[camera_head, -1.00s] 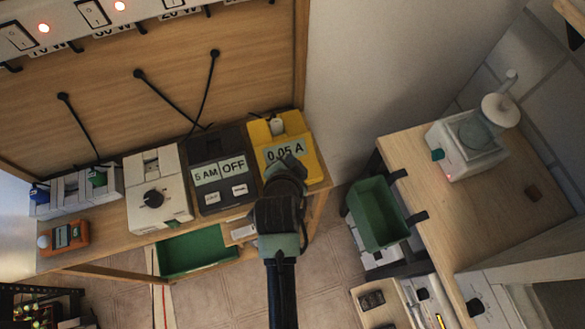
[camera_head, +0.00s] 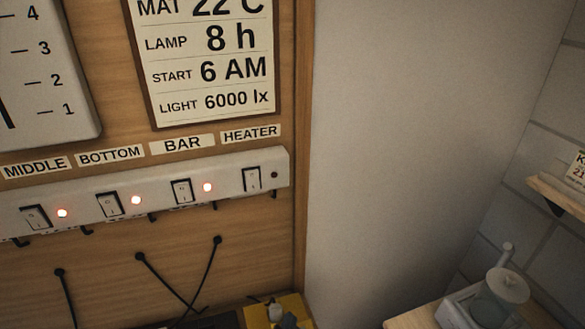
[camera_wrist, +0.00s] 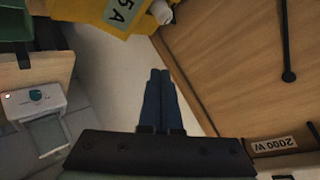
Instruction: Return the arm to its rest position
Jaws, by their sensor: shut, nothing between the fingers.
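My gripper (camera_wrist: 158,78) shows in the wrist view with its two dark blue fingers pressed together and nothing between them. It hangs in free air, touching nothing that I can see. The yellow meter (camera_wrist: 104,14) is beyond the fingertips at the top left of that view, with part of its display visible. The yellow meter's top (camera_head: 290,303) also shows at the bottom edge of the head view.
A wooden back panel (camera_head: 110,270) carries a switch strip (camera_head: 155,202) with three red lights lit and the HEATER light dark. A settings board (camera_head: 208,60) hangs above. A white device with a round top (camera_head: 507,285) stands on the right bench (camera_head: 412,318). A plain wall (camera_head: 400,150) lies between.

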